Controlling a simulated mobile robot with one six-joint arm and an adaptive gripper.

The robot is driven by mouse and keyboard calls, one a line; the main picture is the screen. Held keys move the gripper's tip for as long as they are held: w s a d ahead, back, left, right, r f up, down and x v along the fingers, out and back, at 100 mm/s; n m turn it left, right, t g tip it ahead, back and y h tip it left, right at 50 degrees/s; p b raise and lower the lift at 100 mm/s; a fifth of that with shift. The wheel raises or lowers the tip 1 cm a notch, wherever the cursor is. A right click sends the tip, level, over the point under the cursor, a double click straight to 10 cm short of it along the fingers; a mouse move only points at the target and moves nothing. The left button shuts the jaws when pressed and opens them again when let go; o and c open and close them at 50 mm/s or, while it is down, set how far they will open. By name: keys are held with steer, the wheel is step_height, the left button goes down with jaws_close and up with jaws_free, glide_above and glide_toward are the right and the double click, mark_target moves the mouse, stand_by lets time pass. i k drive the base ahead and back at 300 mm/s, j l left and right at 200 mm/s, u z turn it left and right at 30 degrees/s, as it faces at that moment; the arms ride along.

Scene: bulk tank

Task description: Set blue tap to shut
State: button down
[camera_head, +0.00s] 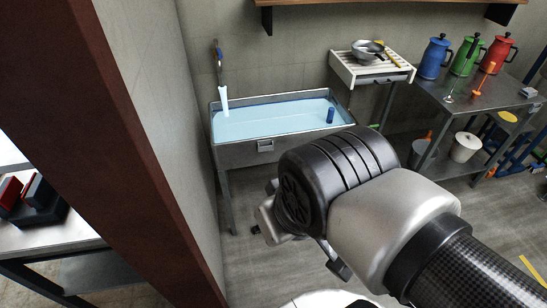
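The tap (219,65) is mounted on the back wall above the left end of a steel trough (240,155). Small blue and yellow parts show on it; its handle is too small to read exactly. A pale blue stream of water (224,98) runs down from it into the trough, which holds light blue water. My gripper (268,215) is low in front of the trough, well apart from the tap. My own wrist hides most of it, so I cannot see its fingers clearly.
A brown post (95,110) and wall stand at the left. A blue cylinder (330,115) is in the trough's right end. A slatted rack (350,70) holds pans. Blue, green and red jugs (433,60) stand on a steel table (440,98) at right. A wall shelf (390,8) hangs above.

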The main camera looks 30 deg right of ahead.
mark_target(218, 52)
steer(key=i+l, duration=0.9)
